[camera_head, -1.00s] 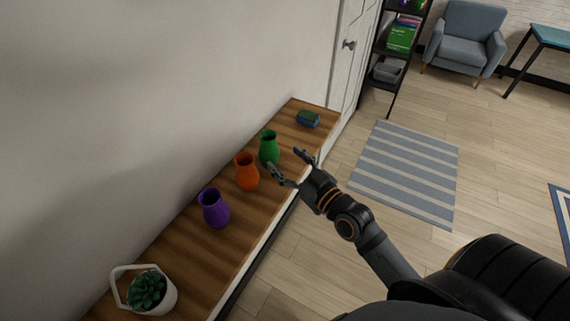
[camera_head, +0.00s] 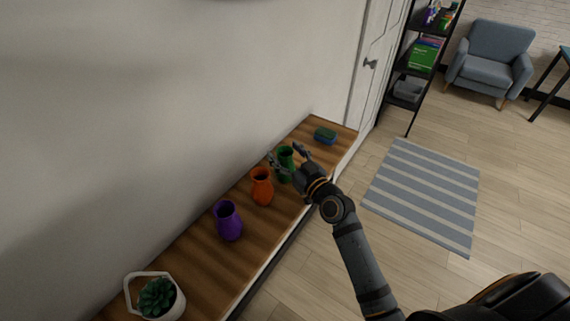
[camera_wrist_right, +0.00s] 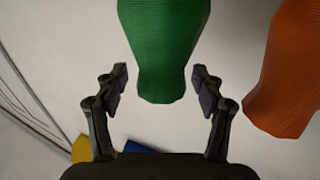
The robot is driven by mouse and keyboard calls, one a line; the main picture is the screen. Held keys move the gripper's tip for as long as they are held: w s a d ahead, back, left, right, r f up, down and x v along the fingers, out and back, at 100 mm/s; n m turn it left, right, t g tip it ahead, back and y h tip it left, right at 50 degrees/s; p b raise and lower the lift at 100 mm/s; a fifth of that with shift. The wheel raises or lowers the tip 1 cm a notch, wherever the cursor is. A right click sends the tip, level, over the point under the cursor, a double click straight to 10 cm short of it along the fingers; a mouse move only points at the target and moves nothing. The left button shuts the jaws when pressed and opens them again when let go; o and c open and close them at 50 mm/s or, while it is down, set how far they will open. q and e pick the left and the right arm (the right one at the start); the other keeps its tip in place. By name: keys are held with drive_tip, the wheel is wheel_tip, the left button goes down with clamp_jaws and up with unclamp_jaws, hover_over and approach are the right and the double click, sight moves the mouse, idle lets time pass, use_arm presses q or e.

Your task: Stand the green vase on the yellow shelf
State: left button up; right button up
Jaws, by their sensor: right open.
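The green vase (camera_head: 286,168) stands upright on the wooden sideboard, at the far end of a row with the orange vase (camera_head: 262,188) and the purple vase (camera_head: 228,222). My right gripper (camera_head: 285,153) is open at the green vase, with a finger on each side of it. In the right wrist view the green vase (camera_wrist_right: 165,50) shows between the open fingers, with a gap on both sides. The orange vase (camera_wrist_right: 290,75) is close to the right finger there. No yellow shelf can be made out in the head view. My left gripper is not in view.
A potted plant (camera_head: 158,297) stands at the sideboard's near end and a blue-green item (camera_head: 325,135) at its far end. A black shelf unit (camera_head: 407,68) is beyond the door. In the wrist view a yellow patch (camera_wrist_right: 81,149) shows low left, unidentified.

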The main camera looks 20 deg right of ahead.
drive_tip(key=shift+w+a+f, duration=0.1)
drive_tip(key=shift+w+a, duration=0.1)
drive_tip(key=shift+w, duration=0.05)
drive_tip(key=shift+s, duration=0.1)
drive_tip(key=shift+s+d, duration=0.1)
drive_tip(key=shift+d, duration=0.05)
drive_tip(key=c, duration=1.4)
drive_tip(key=shift+r, duration=0.55)
drive_tip(key=shift+c, duration=0.2)
drive_tip(key=s+r+p, duration=0.7)
drive_tip(key=s+r, duration=0.5)
drive_tip(key=s, duration=0.2)
drive_tip(key=shift+d+p, duration=0.35)
drive_tip(key=shift+d, duration=0.1)
